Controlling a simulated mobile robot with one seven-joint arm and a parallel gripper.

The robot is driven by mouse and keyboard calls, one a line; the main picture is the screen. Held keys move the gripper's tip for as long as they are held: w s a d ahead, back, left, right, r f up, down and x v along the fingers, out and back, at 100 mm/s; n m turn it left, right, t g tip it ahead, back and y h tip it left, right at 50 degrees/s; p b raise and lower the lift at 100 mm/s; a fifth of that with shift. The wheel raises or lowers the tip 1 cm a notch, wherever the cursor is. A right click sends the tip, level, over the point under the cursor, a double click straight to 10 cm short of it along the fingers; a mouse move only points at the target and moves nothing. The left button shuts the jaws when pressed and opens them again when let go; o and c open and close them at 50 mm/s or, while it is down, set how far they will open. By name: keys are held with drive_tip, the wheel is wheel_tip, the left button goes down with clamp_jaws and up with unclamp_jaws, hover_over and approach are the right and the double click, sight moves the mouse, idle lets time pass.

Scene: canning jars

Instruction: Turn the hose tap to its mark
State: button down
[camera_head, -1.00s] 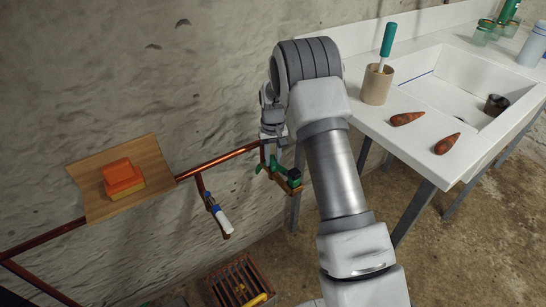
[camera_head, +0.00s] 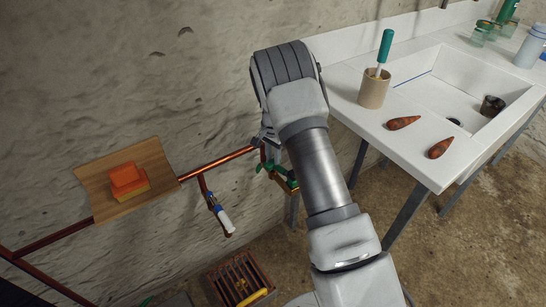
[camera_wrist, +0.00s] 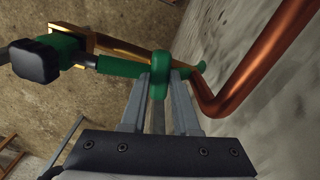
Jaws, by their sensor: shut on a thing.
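The tap with the green handle (camera_wrist: 158,72) shows in the wrist view; its brass body (camera_wrist: 92,42) lies beyond the handle, with a green and black end piece (camera_wrist: 45,58) at the left. My gripper (camera_wrist: 160,88) is shut on the green handle, with a finger on each side. In the head view the green tap (camera_head: 276,174) hangs below the copper pipe, partly hidden by my arm. My gripper (camera_head: 266,142) is small and partly hidden there. I cannot make out a mark.
A second tap with a blue and white part (camera_head: 222,213) hangs left on the copper pipe (camera_head: 217,163). A wooden board (camera_head: 90,180) bears an orange block. The white sink counter (camera_head: 365,120) stands right of my arm. A rusty grate (camera_head: 238,275) lies below.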

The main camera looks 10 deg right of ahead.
sight(273, 161)
drive_tip(key=shift+m+p, duration=0.35)
drive_tip(key=shift+m, duration=1.15)
drive_tip(key=c, duration=0.7)
unclamp_jaws()
drive_tip(key=shift+o, duration=0.2)
wheel_tip(273, 161, up, 18)
drive_tip(key=p, duration=0.3)
drive_tip(key=shift+f+p, duration=0.25)
drive_tip(key=shift+p, duration=0.05)
